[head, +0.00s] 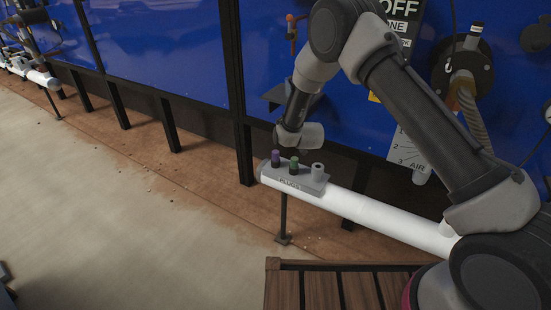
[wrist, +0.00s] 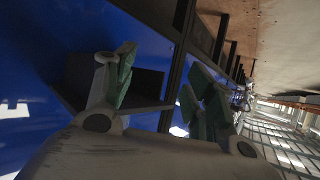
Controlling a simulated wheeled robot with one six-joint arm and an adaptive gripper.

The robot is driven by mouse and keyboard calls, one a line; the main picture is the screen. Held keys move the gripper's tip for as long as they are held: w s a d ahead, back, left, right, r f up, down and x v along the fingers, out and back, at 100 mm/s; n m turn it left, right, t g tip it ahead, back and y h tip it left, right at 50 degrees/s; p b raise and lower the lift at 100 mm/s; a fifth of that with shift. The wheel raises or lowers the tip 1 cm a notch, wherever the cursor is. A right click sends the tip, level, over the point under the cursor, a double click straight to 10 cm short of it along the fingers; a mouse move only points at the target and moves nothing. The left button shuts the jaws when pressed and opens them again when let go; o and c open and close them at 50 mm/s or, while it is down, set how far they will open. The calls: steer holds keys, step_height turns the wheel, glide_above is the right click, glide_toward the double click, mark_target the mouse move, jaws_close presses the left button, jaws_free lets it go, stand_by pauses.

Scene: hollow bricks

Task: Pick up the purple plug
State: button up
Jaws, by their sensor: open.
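The purple plug (head: 276,158) stands upright at the left end of a grey holder (head: 300,184) marked PLUGS. A green plug (head: 294,165) stands beside it, and a pale grey hollow piece (head: 317,170) stands at the right. My gripper shows in the wrist view (wrist: 158,78), with its two green-padded fingers spread apart and nothing between them. In the head view, the end of my arm is just above and behind the plugs, and the fingers cannot be made out. No plug shows in the wrist view.
The holder sits on a white pipe (head: 375,212) carried by a thin dark post (head: 283,215). A blue wall (head: 165,50) with dark uprights stands close behind. A dark bracket (head: 272,97) juts from it near my wrist. A slatted wooden platform (head: 340,288) lies in front.

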steer(key=t, duration=0.1)
glide_toward(276, 152)
steer(key=w+f, duration=0.2)
steer(key=shift+w+a, duration=0.2)
steer(key=shift+a, duration=0.3)
steer(key=shift+n, duration=0.3)
steer(key=x, duration=0.7)
steer(key=shift+w+r, duration=0.2)
steer(key=shift+w, duration=0.15)
steer(key=shift+c, duration=0.3)
steer(key=c, duration=1.1)
